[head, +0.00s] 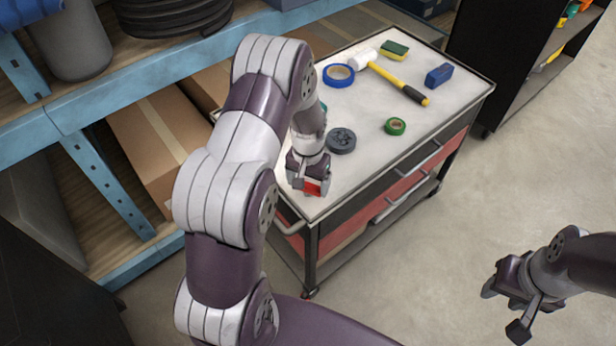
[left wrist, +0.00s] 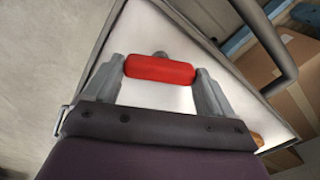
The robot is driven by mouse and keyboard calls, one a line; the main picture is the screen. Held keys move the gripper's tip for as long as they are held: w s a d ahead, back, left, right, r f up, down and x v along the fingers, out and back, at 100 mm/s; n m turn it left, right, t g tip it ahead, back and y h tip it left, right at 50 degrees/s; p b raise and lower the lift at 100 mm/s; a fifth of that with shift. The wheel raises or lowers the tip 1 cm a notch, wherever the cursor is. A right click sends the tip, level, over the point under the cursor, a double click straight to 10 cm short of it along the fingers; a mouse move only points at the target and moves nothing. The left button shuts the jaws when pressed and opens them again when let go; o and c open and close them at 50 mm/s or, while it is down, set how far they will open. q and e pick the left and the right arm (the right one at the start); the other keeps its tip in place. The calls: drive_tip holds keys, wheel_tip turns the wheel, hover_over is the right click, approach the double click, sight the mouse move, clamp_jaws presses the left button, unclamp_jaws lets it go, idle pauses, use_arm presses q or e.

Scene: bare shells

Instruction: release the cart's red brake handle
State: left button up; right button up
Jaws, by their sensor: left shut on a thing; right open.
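The red brake handle (head: 314,187) is at the near corner of the cart (head: 345,185). In the left wrist view the red handle (left wrist: 160,70) lies crosswise between my left gripper's two fingers, one at each end. My left gripper (head: 310,180) is shut on it. In the head view the gripper hides part of the handle and what it is mounted on. My right gripper (head: 508,305) is open and empty, over the floor at the lower right, well apart from the cart.
On the cart top are a grey disc (head: 341,141), green tape (head: 395,126), blue tape (head: 338,75), a mallet (head: 398,83), a sponge (head: 395,50) and a blue block (head: 439,75). A blue shelf (head: 100,95) stands left, a dark cabinet (head: 505,55) at right. The floor between is clear.

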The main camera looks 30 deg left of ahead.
sight(308, 185)
use_arm(q)
drive_tip(key=n+p, duration=0.2)
drive_tip(key=n, duration=0.4)
drive_tip(key=shift+r+n, duration=0.15)
drive_tip(key=shift+n, duration=0.15)
drive_tip(key=n+p, duration=0.1)
drive_tip(key=n, duration=0.5)
drive_tip(key=shift+p, duration=0.4)
drive_tip(key=o, duration=0.8)
drive_tip(key=shift+o, duration=0.2)
wheel_tip(308, 185, up, 12)
drive_tip(key=shift+r, duration=0.25)
